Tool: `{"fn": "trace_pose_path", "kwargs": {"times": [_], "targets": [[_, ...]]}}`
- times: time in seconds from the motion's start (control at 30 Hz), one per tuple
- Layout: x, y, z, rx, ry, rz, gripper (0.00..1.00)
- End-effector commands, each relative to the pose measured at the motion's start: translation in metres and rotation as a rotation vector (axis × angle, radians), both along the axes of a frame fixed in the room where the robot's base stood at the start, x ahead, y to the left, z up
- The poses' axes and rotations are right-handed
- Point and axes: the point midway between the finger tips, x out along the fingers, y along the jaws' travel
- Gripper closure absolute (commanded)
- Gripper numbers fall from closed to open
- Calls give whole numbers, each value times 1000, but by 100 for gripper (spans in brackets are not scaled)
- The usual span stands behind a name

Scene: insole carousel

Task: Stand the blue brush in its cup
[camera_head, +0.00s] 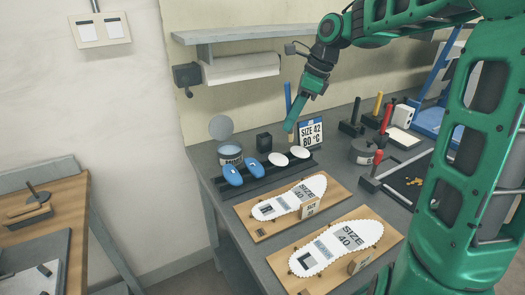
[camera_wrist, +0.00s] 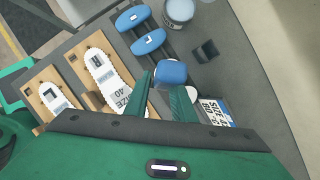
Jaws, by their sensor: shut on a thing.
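The blue brush (camera_head: 288,97) stands up at my gripper (camera_head: 290,126), its blue handle rising above the fingers in the head view. In the wrist view a blue part of the brush (camera_wrist: 172,72) shows at the fingertips, and my gripper (camera_wrist: 165,90) is shut on it. A small black square cup (camera_head: 264,142) stands on the bench, left of my gripper. It also shows in the wrist view (camera_wrist: 205,50), up and right of the brush. The brush is apart from the cup.
A rack with two blue pads (camera_head: 232,174) and two white pads (camera_head: 300,152) lies in front of the cup. A grey-blue tin (camera_head: 230,155) stands left, and a SIZE 42 sign (camera_head: 311,132) right. Insole boards (camera_head: 340,212) lie nearer. A paper roll (camera_head: 240,68) hangs behind.

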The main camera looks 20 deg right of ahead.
Motion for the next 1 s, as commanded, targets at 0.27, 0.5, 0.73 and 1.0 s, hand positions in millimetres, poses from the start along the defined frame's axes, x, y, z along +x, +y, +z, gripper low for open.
{"fn": "trace_pose_path", "kwargs": {"times": [0.27, 0.5, 0.73, 1.0], "targets": [[-28, -14, 17, 83, -40, -53, 100], [-38, -18, 23, 114, -54, -67, 100], [-9, -12, 24, 120, -57, -63, 100], [49, 0, 24, 120, -57, -62, 100]]}}
